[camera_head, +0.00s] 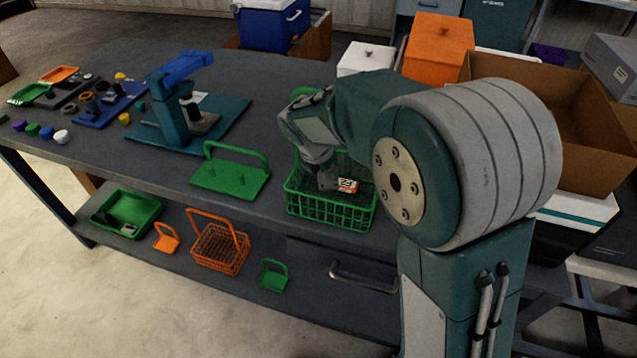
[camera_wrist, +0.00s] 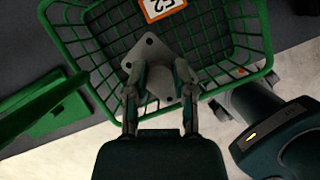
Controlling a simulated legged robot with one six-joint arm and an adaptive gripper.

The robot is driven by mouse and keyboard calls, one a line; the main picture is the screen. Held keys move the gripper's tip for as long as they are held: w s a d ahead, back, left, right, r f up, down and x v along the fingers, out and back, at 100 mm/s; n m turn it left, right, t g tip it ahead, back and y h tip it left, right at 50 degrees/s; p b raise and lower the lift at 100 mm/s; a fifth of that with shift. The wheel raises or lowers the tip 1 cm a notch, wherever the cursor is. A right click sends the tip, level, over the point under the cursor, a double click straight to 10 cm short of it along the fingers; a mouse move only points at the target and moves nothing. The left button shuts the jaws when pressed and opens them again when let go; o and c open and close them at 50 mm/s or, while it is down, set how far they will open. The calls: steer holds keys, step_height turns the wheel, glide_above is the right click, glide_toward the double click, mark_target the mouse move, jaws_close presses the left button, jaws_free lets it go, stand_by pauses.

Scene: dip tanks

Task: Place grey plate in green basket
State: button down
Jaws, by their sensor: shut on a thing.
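The green basket (camera_head: 331,213) is a wire basket at the front edge of the workbench. It fills much of the wrist view (camera_wrist: 95,68), with an orange-framed number label (camera_wrist: 163,8) on its far side. My gripper (camera_head: 326,181) reaches down into the basket's opening. In the wrist view my gripper (camera_wrist: 160,84) is shut on the grey plate (camera_wrist: 150,48), a flat piece with small holes. The plate is over the inside of the basket; I cannot tell whether it touches the bottom. In the head view the plate is mostly hidden by my gripper.
A green tray with a handle (camera_head: 230,177) stands left of the basket. A teal press (camera_head: 172,115) stands farther back. An orange basket (camera_head: 219,249) is on the lower shelf. An open cardboard box (camera_head: 590,125) is at right. The bench middle is mostly clear.

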glide_above(318, 192)
step_height(318, 192, down, 5)
steer(key=shift+s+f, duration=0.1)
steer(key=shift+w+f, duration=0.2)
steer(key=shift+f, duration=1.5)
steer(key=shift+c, duration=2.3)
jaws_free()
steer(key=shift+f, duration=0.1)
steer(key=v, duration=1.2)
